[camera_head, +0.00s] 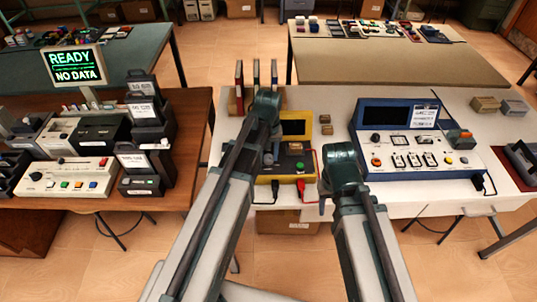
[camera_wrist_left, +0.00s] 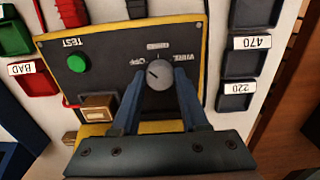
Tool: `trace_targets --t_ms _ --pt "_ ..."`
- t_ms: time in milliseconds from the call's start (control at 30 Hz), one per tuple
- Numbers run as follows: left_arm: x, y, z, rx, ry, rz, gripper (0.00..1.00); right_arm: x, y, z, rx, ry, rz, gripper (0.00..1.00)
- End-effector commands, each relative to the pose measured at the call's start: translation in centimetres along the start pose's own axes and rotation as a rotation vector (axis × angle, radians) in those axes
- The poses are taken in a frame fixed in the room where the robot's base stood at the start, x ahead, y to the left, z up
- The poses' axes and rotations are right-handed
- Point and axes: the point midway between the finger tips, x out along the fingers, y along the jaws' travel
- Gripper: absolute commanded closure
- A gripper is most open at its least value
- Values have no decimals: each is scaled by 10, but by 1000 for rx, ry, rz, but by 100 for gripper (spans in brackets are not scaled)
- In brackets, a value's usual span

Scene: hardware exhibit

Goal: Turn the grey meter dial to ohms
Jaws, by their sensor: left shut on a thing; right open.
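The grey meter dial (camera_wrist_left: 157,76) sits on the dark face of a yellow-edged meter (camera_wrist_left: 95,58), which also shows in the head view (camera_head: 296,165). Upside-down labels surround the dial; I read OFF and WIRE, and the middle one is too blurred to be sure. The dial's pale mark points toward OFF. My left gripper (camera_wrist_left: 158,95) has one finger on each side of the dial and is shut on it; it also shows over the meter in the head view (camera_head: 272,156). My right gripper (camera_head: 323,200) is open and empty near the table's front edge, right of the meter.
A green TEST button (camera_wrist_left: 77,63) and a tan block (camera_wrist_left: 97,107) are beside the dial. A blue console (camera_head: 425,150) stands to the right. Red and black leads hang at the meter's front.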

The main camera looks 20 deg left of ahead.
Motion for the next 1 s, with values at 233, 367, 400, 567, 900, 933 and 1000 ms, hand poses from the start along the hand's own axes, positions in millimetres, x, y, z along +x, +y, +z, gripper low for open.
trace_targets --t_ms 233,367,400,567,900,933,1000 --pt "0 0 0 6 0 0 100 0 0 0 0 0 0 50" --pt "0 0 0 36 0 0 100 0 0 0 0 0 0 50" --pt "0 0 0 53 0 0 100 0 0 0 0 0 0 50" --pt "0 0 0 152 0 0 100 0 0 0 0 0 0 50" --pt "0 0 0 440 0 0 100 0 0 0 0 0 0 50" --pt "0 0 0 464 0 0 100 0 0 0 0 0 0 50" --pt "0 0 0 517 0 0 100 0 0 0 0 0 0 50"
